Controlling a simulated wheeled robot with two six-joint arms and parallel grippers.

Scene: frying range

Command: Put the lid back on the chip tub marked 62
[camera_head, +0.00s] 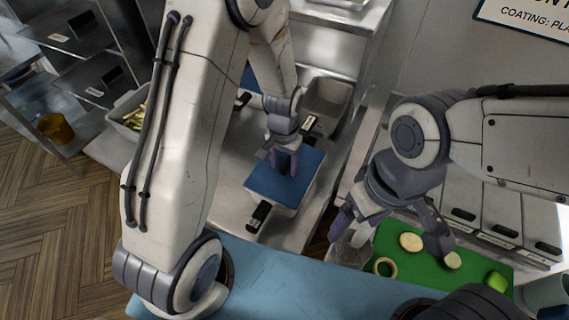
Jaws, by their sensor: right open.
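A blue lid (272,187) lies over a pale tub (279,209) with black end grips on the steel counter. No number is readable on this tub. My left gripper (283,163) points down at the middle of the lid; its fingertips are too small and dark to show whether they are shut on anything. My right gripper (390,236) is open and empty, its fingers spread beside and over the green board (407,265).
An open grey tub (329,104) stands behind the lidded one. A tub of chips (130,117) is at the left, partly behind my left arm. Rings and a green piece lie on the board. The blue worktop (290,280) in front is mostly clear.

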